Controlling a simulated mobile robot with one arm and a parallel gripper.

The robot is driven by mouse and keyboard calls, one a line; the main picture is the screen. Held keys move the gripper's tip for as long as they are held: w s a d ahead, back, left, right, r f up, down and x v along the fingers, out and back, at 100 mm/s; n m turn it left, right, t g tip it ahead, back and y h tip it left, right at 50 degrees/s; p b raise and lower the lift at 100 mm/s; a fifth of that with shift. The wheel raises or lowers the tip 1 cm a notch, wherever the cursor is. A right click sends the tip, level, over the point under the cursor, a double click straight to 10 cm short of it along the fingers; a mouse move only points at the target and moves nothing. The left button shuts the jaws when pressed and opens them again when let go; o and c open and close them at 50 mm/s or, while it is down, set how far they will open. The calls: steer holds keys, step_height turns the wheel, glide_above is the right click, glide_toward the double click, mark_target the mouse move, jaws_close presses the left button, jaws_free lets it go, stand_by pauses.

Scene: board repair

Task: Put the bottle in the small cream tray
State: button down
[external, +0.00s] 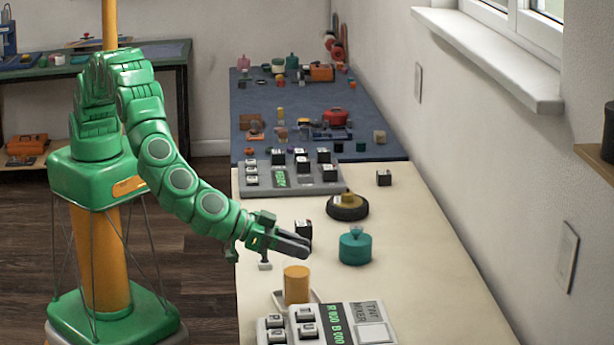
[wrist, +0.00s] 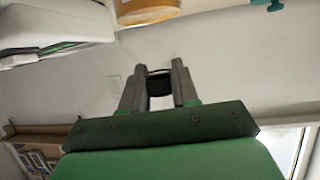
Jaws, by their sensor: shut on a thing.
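My gripper (external: 306,249) is over the near part of the cream table, its fingers shut on a small dark thing. In the wrist view this dark thing (wrist: 160,84) sits between the fingertips; in the external view a black piece with a pale face (external: 304,230) shows at the fingers. I cannot tell whether it is the bottle. A small pale tray (external: 317,296) lies below and nearer the camera, partly hidden by an orange-yellow cylinder (external: 297,284) that stands in or just in front of it.
The table's right side is clear.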

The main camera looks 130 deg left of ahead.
steer(key=c, duration=0.8)
jaws_free()
steer(key=shift+f, duration=0.1)
steer(key=shift+c, duration=0.2)
